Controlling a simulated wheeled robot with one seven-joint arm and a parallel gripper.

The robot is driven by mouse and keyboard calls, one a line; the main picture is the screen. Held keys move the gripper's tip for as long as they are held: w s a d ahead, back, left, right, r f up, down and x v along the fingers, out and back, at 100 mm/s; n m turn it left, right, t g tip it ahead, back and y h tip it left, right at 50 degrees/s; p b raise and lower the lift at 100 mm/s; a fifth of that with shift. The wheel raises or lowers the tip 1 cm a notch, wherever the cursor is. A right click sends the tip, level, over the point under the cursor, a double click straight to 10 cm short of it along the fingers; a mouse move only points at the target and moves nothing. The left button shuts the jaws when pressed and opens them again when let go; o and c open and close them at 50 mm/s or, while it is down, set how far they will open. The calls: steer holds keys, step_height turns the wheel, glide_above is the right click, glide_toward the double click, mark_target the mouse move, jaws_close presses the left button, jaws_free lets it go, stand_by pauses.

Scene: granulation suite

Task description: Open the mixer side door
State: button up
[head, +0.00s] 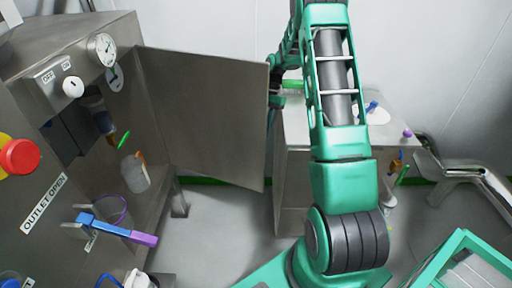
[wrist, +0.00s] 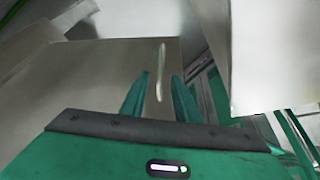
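The mixer (head: 70,45) stands at the left of the head view. Its side door (head: 205,115), a flat grey metal panel, stands swung well out from the body, and the inside shows. In the wrist view the door's face (wrist: 95,85) fills the left and middle, with a pale upright bar handle (wrist: 161,65) on it. My gripper (wrist: 158,82) is open, one finger on each side of the handle's line, with gaps showing on both sides. In the head view my gripper (head: 274,90) is at the door's free edge, partly hidden behind the panel.
A metal cabinet or counter (head: 293,180) with small items on top stands right of the door. A bent steel pipe (head: 470,168) and a green-framed cart (head: 465,260) are at the right. A blue and purple lever (head: 115,230) sticks out from the mixer's front. Floor is clear below the door.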

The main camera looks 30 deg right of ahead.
mark_target(257, 146)
steer(key=x, duration=0.7)
steer(key=shift+s+a+f, duration=0.1)
steer(key=shift+f, duration=0.25)
jaws_close()
